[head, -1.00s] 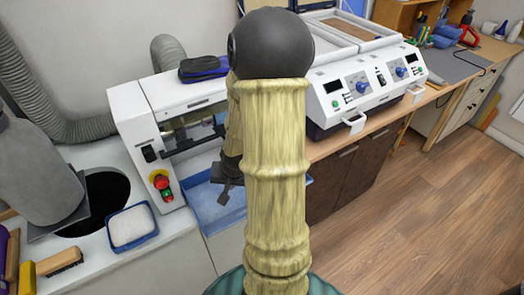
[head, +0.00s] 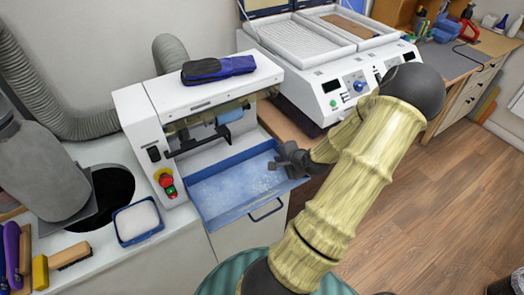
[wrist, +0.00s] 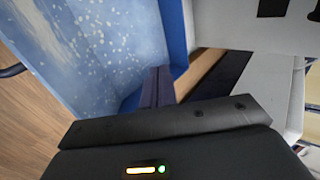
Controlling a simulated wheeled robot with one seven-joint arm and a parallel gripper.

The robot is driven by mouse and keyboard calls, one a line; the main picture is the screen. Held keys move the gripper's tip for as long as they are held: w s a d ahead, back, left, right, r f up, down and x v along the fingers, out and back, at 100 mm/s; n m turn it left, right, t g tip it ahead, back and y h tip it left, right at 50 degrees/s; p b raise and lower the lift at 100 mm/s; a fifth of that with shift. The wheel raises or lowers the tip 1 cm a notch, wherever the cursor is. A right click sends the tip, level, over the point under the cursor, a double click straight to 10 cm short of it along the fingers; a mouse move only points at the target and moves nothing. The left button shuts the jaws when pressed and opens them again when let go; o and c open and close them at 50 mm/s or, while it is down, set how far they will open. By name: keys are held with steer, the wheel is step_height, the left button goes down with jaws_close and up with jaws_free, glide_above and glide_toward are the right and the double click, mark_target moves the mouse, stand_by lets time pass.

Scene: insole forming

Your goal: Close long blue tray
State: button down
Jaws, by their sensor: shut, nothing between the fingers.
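The long blue tray (head: 230,185) is pulled out from under the white grinding machine (head: 205,105), with pale dust on its floor and a dark handle (head: 266,210) on its front. My gripper (head: 280,162) is shut and empty at the tray's right end, over or against its rim; contact is unclear. In the wrist view the tray (wrist: 95,50) fills the upper left, and my shut fingers (wrist: 158,85) point at its blue side wall.
A small blue box of white material (head: 137,220) and brushes (head: 68,257) lie on the left counter. A white twin-bed heater (head: 335,75) stands to the right. A blue pouch (head: 218,69) lies on the machine. Open wood floor is at right.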

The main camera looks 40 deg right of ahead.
steer(key=p, duration=0.2)
glide_toward(258, 151)
step_height(258, 151, down, 4)
steer(key=shift+w, duration=0.15)
steer(key=w, duration=0.1)
steer(key=w+p, duration=0.1)
steer(key=w, duration=0.1)
steer(key=shift+w+d, duration=0.15)
steer(key=shift+d, duration=0.25)
steer(key=shift+w+d+f, duration=0.1)
steer(key=shift+w, duration=0.15)
